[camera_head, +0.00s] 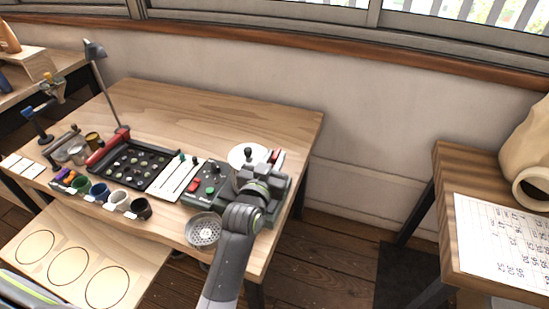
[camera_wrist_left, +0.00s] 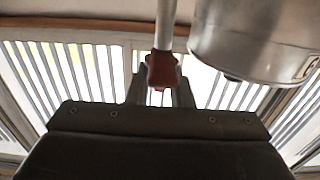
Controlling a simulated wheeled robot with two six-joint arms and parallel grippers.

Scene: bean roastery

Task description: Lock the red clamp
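In the head view, a small red piece (camera_head: 278,156), which looks like the red clamp, shows just behind my left gripper (camera_head: 262,182) at the right end of the table. The gripper and wrist hide most of the machine around it. In the left wrist view, a red piece (camera_wrist_left: 163,72) on a pale rod (camera_wrist_left: 165,25) lies in line with the gap between my left fingers (camera_wrist_left: 160,95). Light shows on both sides of its narrow lower end, so the fingers look apart. Whether they touch it is unclear. My right gripper is not in view.
A metal vessel (camera_wrist_left: 250,40) is close at the right in the wrist view. A control box (camera_head: 205,190), a perforated round dish (camera_head: 203,230), a bean tray (camera_head: 135,163) and several cups stand on the table (camera_head: 200,105). The table's back is clear.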

